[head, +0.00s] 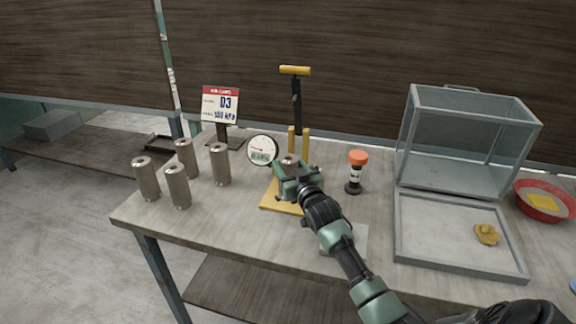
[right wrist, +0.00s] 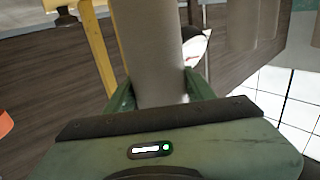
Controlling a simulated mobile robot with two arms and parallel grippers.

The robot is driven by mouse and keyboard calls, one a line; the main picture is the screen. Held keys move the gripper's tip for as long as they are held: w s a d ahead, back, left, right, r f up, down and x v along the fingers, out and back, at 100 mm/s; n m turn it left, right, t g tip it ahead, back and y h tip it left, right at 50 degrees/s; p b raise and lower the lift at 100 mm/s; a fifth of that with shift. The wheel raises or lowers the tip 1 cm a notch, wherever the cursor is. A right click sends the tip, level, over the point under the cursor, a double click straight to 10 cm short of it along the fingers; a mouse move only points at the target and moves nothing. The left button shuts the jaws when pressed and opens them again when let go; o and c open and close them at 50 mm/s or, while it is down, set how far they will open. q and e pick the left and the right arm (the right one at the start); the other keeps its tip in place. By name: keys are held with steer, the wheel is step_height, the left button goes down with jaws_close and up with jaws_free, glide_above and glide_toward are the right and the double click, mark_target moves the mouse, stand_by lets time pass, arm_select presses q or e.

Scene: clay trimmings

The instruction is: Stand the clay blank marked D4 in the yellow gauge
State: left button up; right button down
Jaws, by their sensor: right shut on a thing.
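My right gripper (head: 290,166) is shut on a grey-brown clay blank (right wrist: 150,50), whose top just shows above the jaws in the head view (head: 288,159). I cannot read a mark on it. The yellow gauge (head: 280,199) has a flat yellow base, yellow posts, a tall dark lever with a yellow handle and a round white dial (head: 262,150). The gripper and blank are over the gauge base, in front of the posts. The gripper hides the blank's lower end, so I cannot tell whether it touches the base. My left gripper is not in view.
Several similar cylinders (head: 178,188) stand at the table's left. A card (head: 221,104) behind them reads D3. An orange-capped black item (head: 356,172) stands right of the gauge. Further right are a clear box (head: 460,140), a grey tray (head: 402,255) with a yellow lump, and a red bowl (head: 540,214).

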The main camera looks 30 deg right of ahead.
steer(key=c, duration=0.5)
jaws_free()
steer(key=shift+s+r, duration=0.1)
steer(key=v, duration=1.2)
steer(key=shift+b, duration=0.35)
